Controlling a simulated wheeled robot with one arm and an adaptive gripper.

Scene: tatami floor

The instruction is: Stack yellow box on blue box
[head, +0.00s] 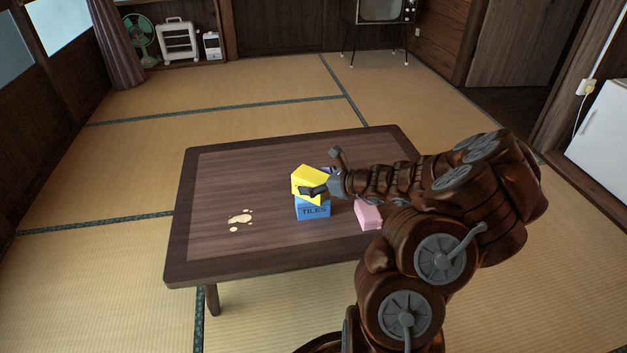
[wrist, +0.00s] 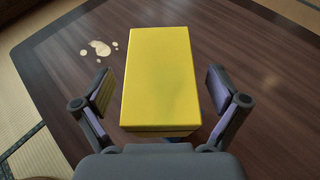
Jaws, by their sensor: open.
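The yellow box (head: 309,181) rests on top of the blue box (head: 313,207), which is marked "TILES" and stands on the low wooden table. The yellow box looks slightly turned relative to the blue one. My gripper (head: 316,190) is at the yellow box's right side in the head view. In the wrist view, my gripper (wrist: 160,92) is open, with one finger on each side of the yellow box (wrist: 162,75) and a gap on both sides. Most of the blue box is hidden under the yellow box there.
A pink box (head: 368,214) lies on the table to the right, partly beneath my arm. A pale spill (head: 240,217) marks the left of the table (head: 215,180). A purplish thing behind the boxes is mostly hidden. The table's left side is otherwise clear.

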